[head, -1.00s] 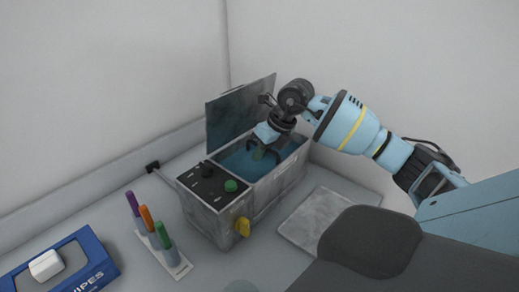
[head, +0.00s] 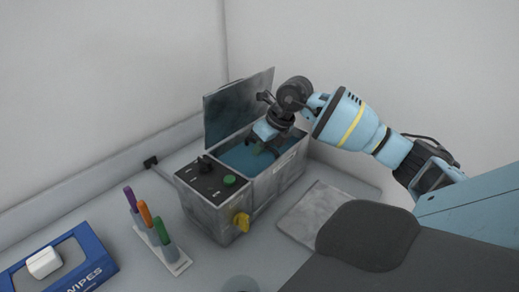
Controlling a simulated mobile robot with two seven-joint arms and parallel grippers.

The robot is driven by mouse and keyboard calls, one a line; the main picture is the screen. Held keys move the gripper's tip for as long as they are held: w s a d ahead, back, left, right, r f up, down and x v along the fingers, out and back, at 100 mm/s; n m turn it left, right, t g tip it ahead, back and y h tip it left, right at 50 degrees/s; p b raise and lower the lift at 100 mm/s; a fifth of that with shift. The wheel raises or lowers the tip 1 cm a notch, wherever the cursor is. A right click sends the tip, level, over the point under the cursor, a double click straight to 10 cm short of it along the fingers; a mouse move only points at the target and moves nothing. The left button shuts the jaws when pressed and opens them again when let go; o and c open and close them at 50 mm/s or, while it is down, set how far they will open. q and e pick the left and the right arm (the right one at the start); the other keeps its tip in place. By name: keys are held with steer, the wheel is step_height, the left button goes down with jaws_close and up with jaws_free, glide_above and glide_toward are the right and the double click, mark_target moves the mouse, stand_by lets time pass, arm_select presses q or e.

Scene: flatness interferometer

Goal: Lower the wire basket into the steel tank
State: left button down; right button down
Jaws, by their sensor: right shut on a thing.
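The steel tank (head: 277,180) stands on the counter near the wall corner, its lid (head: 238,105) up at the back and blue liquid (head: 236,158) inside. A control panel with a green knob and a yellow tap is on its near left end. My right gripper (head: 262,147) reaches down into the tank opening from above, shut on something. The wire basket cannot be made out; the gripper and tank wall hide what is held. My left gripper is not in view.
A flat grey plate (head: 313,212) lies right of the tank. A rack (head: 163,248) with purple, orange and green pens stands at left. A blue wipes box (head: 88,262) is at the lower left. A dark grey rounded shape (head: 367,235) fills the lower right.

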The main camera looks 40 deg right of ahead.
steer(key=shift+f, duration=0.4)
steer(key=c, duration=1.5)
jaws_free()
steer(key=shift+c, duration=0.2)
steer(key=shift+o, duration=0.7)
